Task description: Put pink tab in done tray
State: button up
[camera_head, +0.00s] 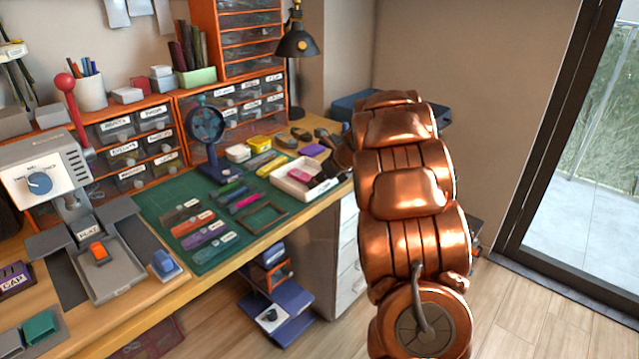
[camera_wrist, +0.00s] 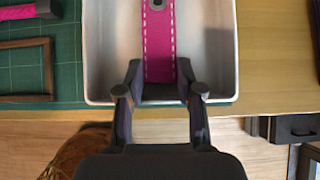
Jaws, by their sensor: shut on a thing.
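The pink tab (camera_wrist: 158,45) is a flat strip with white stitching and a dark snap near its far end. My gripper (camera_wrist: 160,90) is shut on its near end in the wrist view. The tab lies over the inside of a white tray (camera_wrist: 228,90), and I cannot tell whether it touches the tray floor. In the head view the white tray (camera_head: 283,187) stands at the right end of the bench, with pink (camera_head: 301,175) showing inside. My arm hides part of the gripper there. No label shows on the tray.
A green cutting mat (camera_head: 160,205) with labelled strips, a small wooden frame (camera_head: 263,218) and a pink braided piece (camera_head: 243,202) lies left of the tray. The bench's front edge runs close by the tray.

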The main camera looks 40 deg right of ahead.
jog(key=shift+f, duration=0.15)
jog(key=shift+f, duration=0.15)
jog(key=o, duration=1)
jog(key=shift+d, duration=0.1)
jog(key=p+v, duration=0.2)
jog(key=v, duration=1)
jog(key=shift+r, duration=0.25)
